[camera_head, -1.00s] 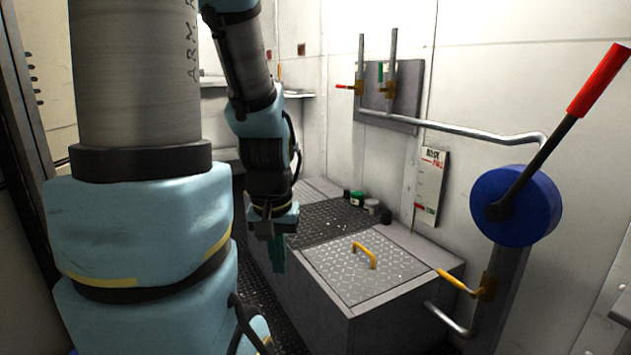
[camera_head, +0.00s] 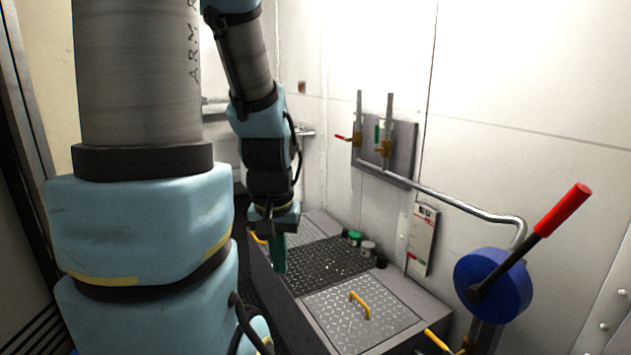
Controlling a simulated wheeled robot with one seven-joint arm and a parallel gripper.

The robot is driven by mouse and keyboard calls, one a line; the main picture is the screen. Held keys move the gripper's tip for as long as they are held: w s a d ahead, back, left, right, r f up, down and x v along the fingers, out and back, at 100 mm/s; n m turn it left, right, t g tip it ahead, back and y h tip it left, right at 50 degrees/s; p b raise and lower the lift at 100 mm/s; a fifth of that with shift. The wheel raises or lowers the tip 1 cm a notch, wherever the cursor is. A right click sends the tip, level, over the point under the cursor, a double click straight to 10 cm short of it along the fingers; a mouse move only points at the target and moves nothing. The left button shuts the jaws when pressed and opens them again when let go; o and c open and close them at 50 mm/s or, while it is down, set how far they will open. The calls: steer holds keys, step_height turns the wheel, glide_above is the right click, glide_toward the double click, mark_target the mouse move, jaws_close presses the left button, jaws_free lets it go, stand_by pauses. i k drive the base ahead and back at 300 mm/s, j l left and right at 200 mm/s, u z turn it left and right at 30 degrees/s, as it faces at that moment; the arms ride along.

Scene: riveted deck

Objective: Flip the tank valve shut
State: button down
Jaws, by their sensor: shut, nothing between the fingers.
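A valve with a yellow lever (camera_head: 437,341) shows at the bottom edge, below the blue hand pump; its lower part is cut off by the frame. Two brass-coloured valves sit on a grey wall plate: one with a red lever (camera_head: 342,138) pointing left, one with a green lever (camera_head: 377,134) standing upright. No label in view tells which one is the tank valve.
A blue pump wheel (camera_head: 493,287) with a long red-gripped lever (camera_head: 562,210) juts out at right. The grey bench has a hatch with a yellow handle (camera_head: 360,304), a dark grating (camera_head: 322,265) and small jars (camera_head: 355,238). A pipe (camera_head: 450,202) runs along the wall.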

mark_target(377, 134)
steer(key=i+j, duration=0.55)
steer(key=i, duration=0.2)
steer(key=i+j+z, duration=0.1)
steer(key=i+j, duration=0.4)
steer(key=i, duration=0.25)
steer(key=i+j, duration=0.6)
steer(key=i+l+z, duration=0.05)
steer(key=i, duration=0.1)
